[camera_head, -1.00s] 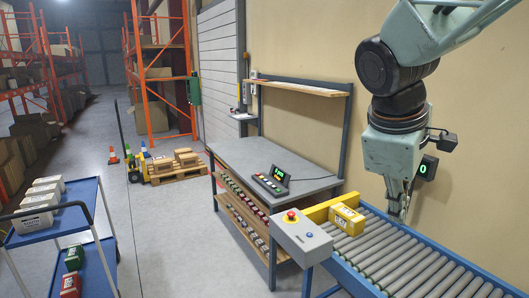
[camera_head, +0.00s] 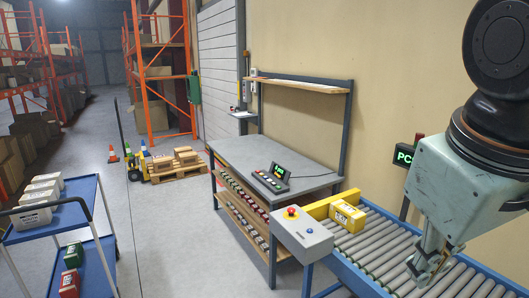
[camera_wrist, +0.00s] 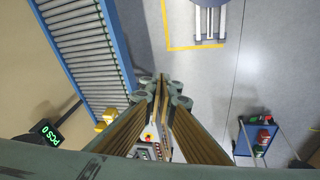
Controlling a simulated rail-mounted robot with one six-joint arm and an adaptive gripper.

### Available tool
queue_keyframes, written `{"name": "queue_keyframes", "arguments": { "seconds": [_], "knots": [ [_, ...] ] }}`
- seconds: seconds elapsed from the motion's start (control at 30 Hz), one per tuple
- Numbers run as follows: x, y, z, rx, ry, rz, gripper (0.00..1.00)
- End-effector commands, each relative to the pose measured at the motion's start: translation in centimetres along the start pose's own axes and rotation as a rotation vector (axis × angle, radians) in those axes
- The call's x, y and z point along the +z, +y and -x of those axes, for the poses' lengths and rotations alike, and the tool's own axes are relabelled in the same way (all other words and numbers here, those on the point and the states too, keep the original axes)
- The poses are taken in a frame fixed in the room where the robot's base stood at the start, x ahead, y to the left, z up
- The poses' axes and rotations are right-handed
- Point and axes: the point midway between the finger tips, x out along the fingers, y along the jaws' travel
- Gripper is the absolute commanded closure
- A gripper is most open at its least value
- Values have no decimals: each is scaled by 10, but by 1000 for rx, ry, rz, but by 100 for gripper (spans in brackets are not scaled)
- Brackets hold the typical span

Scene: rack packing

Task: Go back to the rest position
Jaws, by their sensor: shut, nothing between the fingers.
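My gripper (camera_head: 424,272) hangs from my arm at the right of the head view, over the roller conveyor (camera_head: 376,243). It is shut and empty. In the wrist view its fingers (camera_wrist: 161,84) come together at the middle of the picture. The yellow box (camera_head: 347,217) sits on the far end of the conveyor, apart from my gripper.
A control box with a red button (camera_head: 302,236) stands at the conveyor's end. Behind it is a grey workbench (camera_head: 238,158). A blue trolley (camera_head: 84,215) with white, green and red boxes stands at the left. The floor between is clear.

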Motion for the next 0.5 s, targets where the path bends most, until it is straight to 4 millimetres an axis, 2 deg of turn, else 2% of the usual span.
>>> {"name": "queue_keyframes", "arguments": {
  "seconds": [0.3, 0.5],
  "knots": [
    [43, -31, 3, -62, 37, -176, 100],
    [58, -45, 4, -90, 51, -248, 100]
  ]
}}
